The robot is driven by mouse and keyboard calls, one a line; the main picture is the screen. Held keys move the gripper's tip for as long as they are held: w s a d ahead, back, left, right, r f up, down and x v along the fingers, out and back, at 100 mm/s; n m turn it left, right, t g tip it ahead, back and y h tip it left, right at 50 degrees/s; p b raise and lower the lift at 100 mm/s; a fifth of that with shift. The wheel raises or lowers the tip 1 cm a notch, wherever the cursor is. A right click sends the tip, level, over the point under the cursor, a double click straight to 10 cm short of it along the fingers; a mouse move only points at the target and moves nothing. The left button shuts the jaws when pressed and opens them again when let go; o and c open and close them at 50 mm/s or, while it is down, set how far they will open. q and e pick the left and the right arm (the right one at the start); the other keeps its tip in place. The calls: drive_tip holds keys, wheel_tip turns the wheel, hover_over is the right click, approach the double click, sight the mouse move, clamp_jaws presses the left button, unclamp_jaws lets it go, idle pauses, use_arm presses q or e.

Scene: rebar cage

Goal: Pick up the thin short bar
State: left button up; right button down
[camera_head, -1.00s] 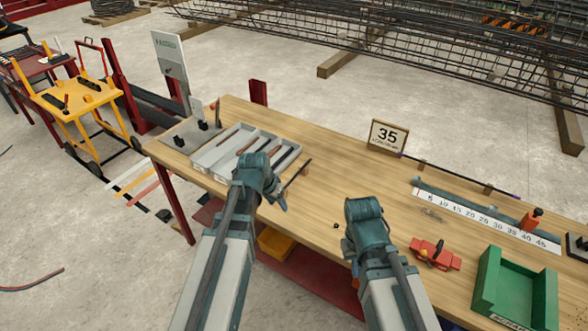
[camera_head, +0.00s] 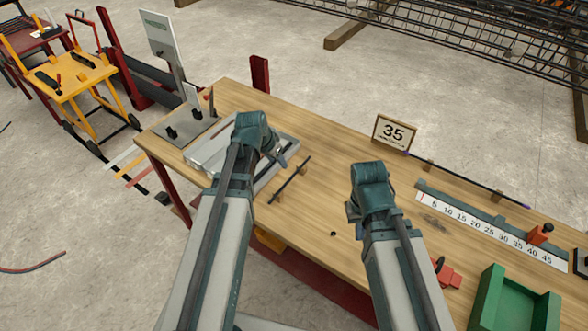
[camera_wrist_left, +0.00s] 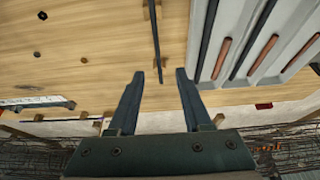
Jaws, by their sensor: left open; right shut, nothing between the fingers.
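A thin dark short bar (camera_head: 290,180) lies on the table right of the parts tray, across small wooden supports. In the left wrist view the bar (camera_wrist_left: 156,40) points toward my jaws, its near end appearing between the fingertips. My left gripper (camera_head: 279,158) is open and empty, above the tray's right side; its spread fingers (camera_wrist_left: 160,76) show in the wrist view. The grey tray (camera_head: 210,152) holds several dark and reddish-brown bars in channels (camera_wrist_left: 222,45), partly hidden by my left arm. My right gripper (camera_head: 353,212) is over the table's middle, its fingers mostly hidden by its wrist.
A sign reading 35 (camera_head: 395,132) stands at the back edge. A long dark bar (camera_head: 470,180) lies behind a numbered ruler (camera_head: 490,230). A green bin (camera_head: 515,305) and a red tool (camera_head: 449,277) are at the right. Bare tabletop (camera_head: 325,205) lies between my arms.

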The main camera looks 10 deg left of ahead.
use_arm(q)
drive_tip(key=b, duration=0.8)
approach(290, 178)
drive_tip(key=x, duration=0.2)
use_arm(e)
wheel_tip(290, 178, down, 8)
drive_tip(key=shift+w+r, duration=0.1)
drive_tip(key=shift+r, duration=0.05)
use_arm(q)
drive_tip(key=b+x, duration=0.5)
drive_tip(key=x, duration=0.1)
drive_tip(key=shift+r, duration=0.1)
use_arm(e)
wheel_tip(290, 178, down, 5)
drive_tip(key=shift+f, duration=0.1)
use_arm(q)
drive_tip(key=shift+r, duration=0.1)
clamp_jaws()
idle(0.3)
